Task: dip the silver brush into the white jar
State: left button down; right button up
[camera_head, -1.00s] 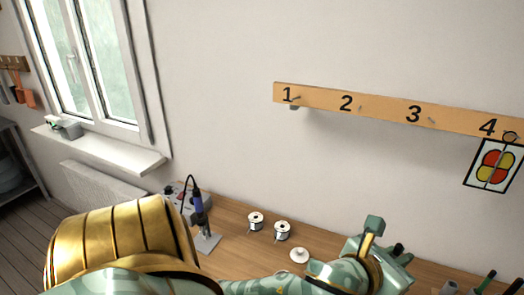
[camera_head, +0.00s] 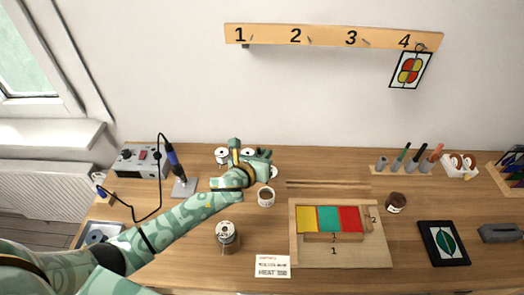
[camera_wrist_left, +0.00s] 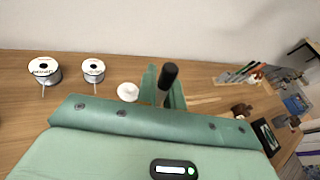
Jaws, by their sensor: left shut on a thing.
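My left gripper (camera_head: 250,162) is over the back middle of the bench, shut on a slim tool with a black end (camera_wrist_left: 168,75). The black end stands up between the green fingers in the left wrist view. This looks like the silver brush, but its tip is hidden, so I cannot be sure. The white jar (camera_head: 266,200), open with brown contents, stands on the bench just in front of the gripper, apart from it. My right gripper is out of view.
A white round lid (camera_wrist_left: 128,92) and two wire spools lie behind the gripper. A soldering iron stand (camera_head: 184,187) is to the left, another spool (camera_head: 227,236) in front. A wooden tray (camera_head: 300,250) with coloured panels is to the right. Several handled tools stand in grey holders (camera_head: 398,168).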

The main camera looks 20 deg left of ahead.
pick_arm(q)
jog(key=shift+m+y, duration=0.5)
jog(key=shift+m, duration=0.4)
jog(key=f+b, duration=0.1)
jog(key=d+f+b, duration=0.1)
jog(key=d+f, duration=0.1)
jog(key=shift+s+f+b, duration=0.2)
jog(key=shift+s+b, duration=0.05)
jog(key=shift+b, duration=0.15)
jog(key=shift+f, duration=0.1)
notch_tip(320, 180, down, 3)
jog(key=shift+f+b, duration=0.1)
jog(key=shift+b, duration=1)
jog(key=shift+f, duration=0.55)
dwell(0.5)
dwell(1.3)
